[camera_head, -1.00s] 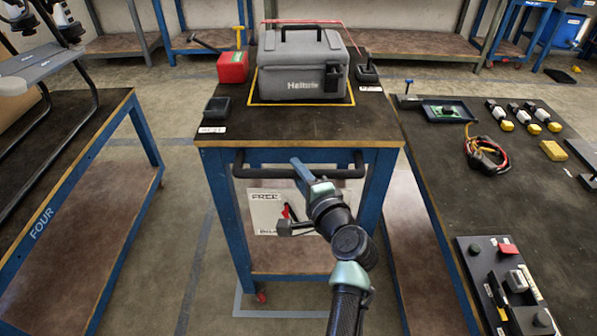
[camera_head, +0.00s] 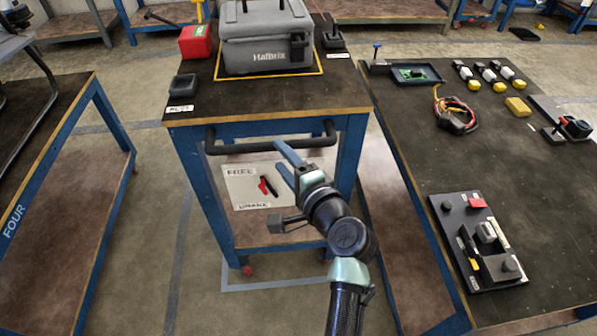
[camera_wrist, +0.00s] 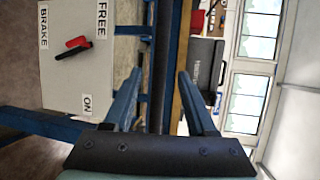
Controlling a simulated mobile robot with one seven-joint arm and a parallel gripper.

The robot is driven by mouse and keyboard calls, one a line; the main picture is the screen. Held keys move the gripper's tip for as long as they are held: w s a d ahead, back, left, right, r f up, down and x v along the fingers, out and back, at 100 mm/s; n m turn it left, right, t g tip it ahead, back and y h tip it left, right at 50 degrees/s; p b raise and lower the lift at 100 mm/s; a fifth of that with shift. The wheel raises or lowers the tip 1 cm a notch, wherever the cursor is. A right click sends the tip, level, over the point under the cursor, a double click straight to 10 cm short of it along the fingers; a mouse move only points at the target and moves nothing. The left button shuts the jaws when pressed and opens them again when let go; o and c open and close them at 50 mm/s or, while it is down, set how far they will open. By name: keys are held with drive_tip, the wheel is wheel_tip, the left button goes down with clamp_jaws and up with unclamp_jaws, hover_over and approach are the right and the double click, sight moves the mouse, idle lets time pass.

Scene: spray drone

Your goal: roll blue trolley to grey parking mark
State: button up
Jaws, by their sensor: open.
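The blue trolley (camera_head: 186,190) stands ahead of me, with blue legs, a dark top and small red castors. Its black handle bar (camera_head: 232,148) runs along the near side. My gripper (camera_head: 280,156) is open at the right part of this bar. In the wrist view the bar (camera_wrist: 160,45) runs between the open fingers (camera_wrist: 159,76); contact cannot be told. A brake plate (camera_head: 240,190) lettered FREE and BRAKE hangs below the handle. Its red and black lever (camera_wrist: 75,47) lies nearer FREE than ON. A pale grey line (camera_head: 285,284) on the floor edges the trolley's near feet.
A grey case (camera_head: 265,50), a red box (camera_head: 195,42) and a black tray (camera_head: 183,88) ride on the trolley. A workbench (camera_head: 400,110) with small parts stands close on the right. Another blue-framed table (camera_head: 70,115) is at left, with open floor between it and the trolley.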

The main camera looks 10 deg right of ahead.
drive_tip(key=v, duration=0.7)
idle(0.3)
